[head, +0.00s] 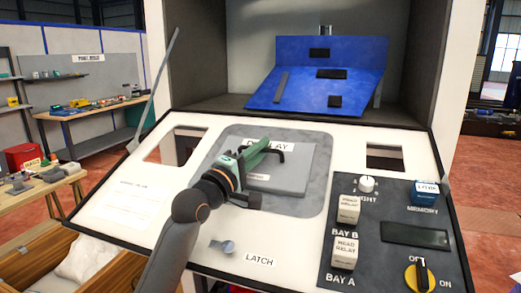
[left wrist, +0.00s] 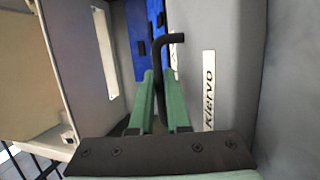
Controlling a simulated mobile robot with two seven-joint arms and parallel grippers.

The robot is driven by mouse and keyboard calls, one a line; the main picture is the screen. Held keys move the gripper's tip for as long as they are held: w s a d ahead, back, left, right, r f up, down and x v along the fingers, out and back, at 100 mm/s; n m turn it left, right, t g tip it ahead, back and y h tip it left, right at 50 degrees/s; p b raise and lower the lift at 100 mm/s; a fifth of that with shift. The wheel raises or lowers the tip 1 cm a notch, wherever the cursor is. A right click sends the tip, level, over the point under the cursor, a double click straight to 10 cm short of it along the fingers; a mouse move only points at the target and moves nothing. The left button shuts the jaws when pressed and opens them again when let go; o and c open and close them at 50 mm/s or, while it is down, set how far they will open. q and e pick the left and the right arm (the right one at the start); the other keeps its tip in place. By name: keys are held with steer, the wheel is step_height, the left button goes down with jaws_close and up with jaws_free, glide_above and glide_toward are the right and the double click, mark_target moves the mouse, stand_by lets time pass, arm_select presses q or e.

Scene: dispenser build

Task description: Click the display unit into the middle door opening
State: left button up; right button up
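The display unit (head: 296,174) is a flat grey slab with a small white label. It lies over the rounded grey panel marked DISPLAY (head: 315,205) in the middle of the lowered white door (head: 135,200). Whether it is seated in the opening or just above it, I cannot tell. My left gripper (head: 266,150) is over the slab's left part. In the left wrist view its green fingers (left wrist: 163,88) close around a bent black handle (left wrist: 158,58), beside a grey surface (left wrist: 232,70) with a Kiervo label. My right gripper is not in view.
The door has a smaller opening (head: 386,158) at right and another at left, partly visible. A dark control panel (head: 375,235) with white relay blocks, a knob and a switch fills the right. A latch knob (head: 222,247) is in front. A blue tilted board (head: 318,75) stands behind.

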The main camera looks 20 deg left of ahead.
mark_target(248, 177)
arm_select(q)
steer(key=o, duration=0.5)
steer(key=shift+f, duration=0.1)
steer(key=shift+f, duration=0.3)
steer(key=shift+c, duration=0.5)
steer(key=o, duration=0.5)
steer(key=shift+d, duration=0.1)
steer(key=shift+c, duration=0.2)
steer(key=shift+f, duration=0.1)
steer(key=shift+v, duration=2.4)
steer(key=shift+s+a, duration=0.3)
steer(key=shift+s, duration=0.2)
